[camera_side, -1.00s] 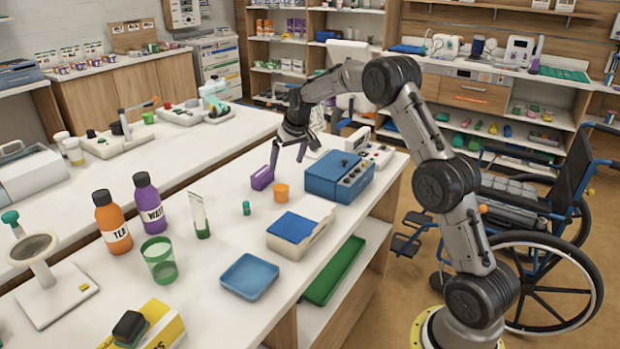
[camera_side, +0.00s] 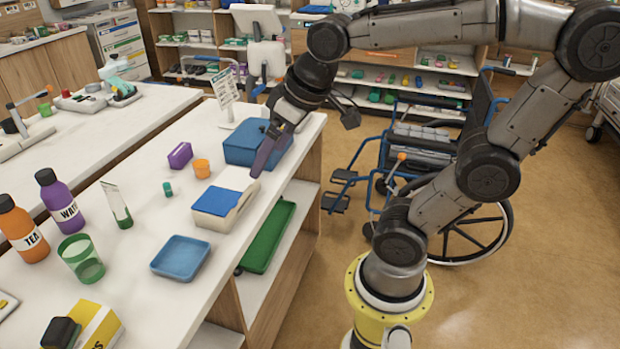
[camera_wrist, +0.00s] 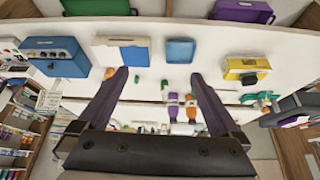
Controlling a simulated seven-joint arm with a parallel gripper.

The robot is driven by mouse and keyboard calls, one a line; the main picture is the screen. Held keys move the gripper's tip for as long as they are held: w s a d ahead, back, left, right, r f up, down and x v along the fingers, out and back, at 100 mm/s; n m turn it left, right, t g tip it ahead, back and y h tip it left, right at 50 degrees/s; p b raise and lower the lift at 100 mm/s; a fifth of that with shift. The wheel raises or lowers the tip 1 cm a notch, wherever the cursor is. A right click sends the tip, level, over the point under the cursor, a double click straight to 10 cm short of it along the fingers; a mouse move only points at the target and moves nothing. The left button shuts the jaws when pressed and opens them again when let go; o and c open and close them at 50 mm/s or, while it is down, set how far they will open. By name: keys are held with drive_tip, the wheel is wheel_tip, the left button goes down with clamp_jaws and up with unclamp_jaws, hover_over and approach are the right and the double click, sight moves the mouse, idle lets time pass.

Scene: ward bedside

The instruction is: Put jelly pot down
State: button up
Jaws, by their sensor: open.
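A small orange pot (camera_side: 201,168), which I take for the jelly pot, stands upright on the white counter (camera_side: 150,225). A purple block-shaped item (camera_side: 180,155) lies just left of it, apart from my gripper. My gripper (camera_side: 262,165) is to the right of the pot, raised in front of the blue box. In the wrist view its two fingers (camera_wrist: 159,74) are spread wide with nothing between them. The orange pot shows there beside the left fingertip (camera_wrist: 110,73); part of that area is hidden by the finger.
A blue box (camera_side: 243,145), a cream holder with a blue pad (camera_side: 222,203) and a blue tray (camera_side: 180,257) stand along the right side. A green tray (camera_side: 266,238) lies on a lower shelf. Bottles (camera_side: 60,201) and a green cup (camera_side: 81,258) stand at left.

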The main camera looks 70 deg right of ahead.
drive_tip(key=s+a+f, duration=0.1)
drive_tip(key=s+f, duration=0.2)
drive_tip(key=s, duration=0.4)
drive_tip(key=shift+s+a+f+n, duration=0.15)
drive_tip(key=shift+s+a+n, duration=0.05)
drive_tip(key=shift+a+n, duration=0.2)
idle(0.6)
